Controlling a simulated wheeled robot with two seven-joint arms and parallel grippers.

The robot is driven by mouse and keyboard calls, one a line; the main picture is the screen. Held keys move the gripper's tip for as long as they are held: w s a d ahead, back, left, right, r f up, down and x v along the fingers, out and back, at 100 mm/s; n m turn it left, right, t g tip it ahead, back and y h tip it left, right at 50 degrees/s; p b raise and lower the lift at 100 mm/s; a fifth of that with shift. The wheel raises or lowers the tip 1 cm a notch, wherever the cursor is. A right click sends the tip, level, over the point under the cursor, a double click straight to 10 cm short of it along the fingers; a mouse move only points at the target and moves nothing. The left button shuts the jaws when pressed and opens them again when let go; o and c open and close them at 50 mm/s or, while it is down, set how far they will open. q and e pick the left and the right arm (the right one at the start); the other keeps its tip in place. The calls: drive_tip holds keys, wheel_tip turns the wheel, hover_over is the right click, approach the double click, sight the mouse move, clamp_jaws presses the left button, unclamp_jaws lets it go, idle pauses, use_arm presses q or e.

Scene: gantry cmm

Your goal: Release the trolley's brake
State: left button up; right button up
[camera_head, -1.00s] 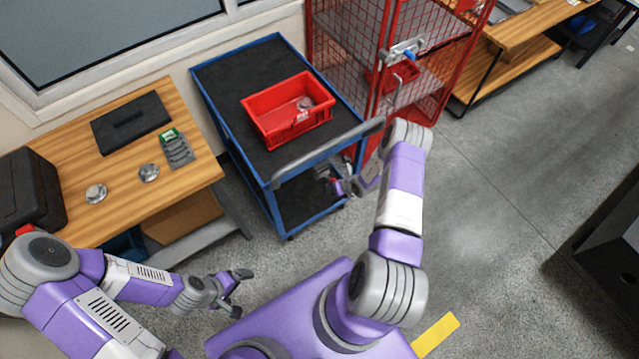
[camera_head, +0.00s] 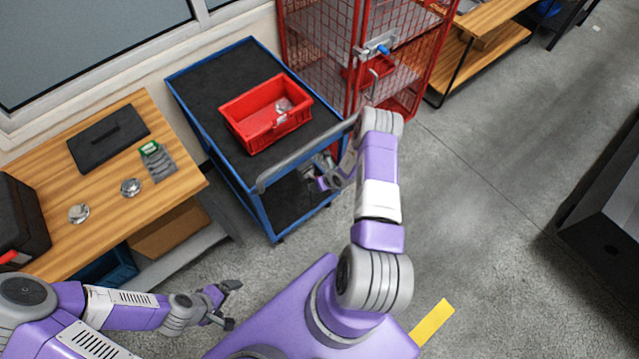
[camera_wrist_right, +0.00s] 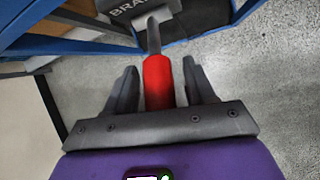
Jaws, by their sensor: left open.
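The blue trolley (camera_head: 262,204) with black shelves stands ahead of me, a grey push handle at its near end. In the right wrist view, the brake lever (camera_wrist_right: 157,82) has a red grip and a grey shaft, in front of a dark plate with partly visible lettering (camera_wrist_right: 128,5). My right gripper (camera_wrist_right: 160,80) is open, its fingers on either side of the red grip with gaps showing. In the head view it is partly hidden below the push handle. My left gripper (camera_head: 230,304) is open and empty over the floor, left of my base.
A red bin (camera_head: 262,133) with a metal part in it sits on the trolley's top. A wooden bench (camera_head: 60,205) with a black case and metal discs stands left. A red mesh cage (camera_head: 325,50) stands behind. The floor at right is clear up to a dark cabinet.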

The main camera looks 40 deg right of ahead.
drive_tip(key=v, duration=0.7)
drive_tip(key=shift+s+r, duration=0.15)
drive_tip(key=shift+r, duration=0.1)
idle(0.8)
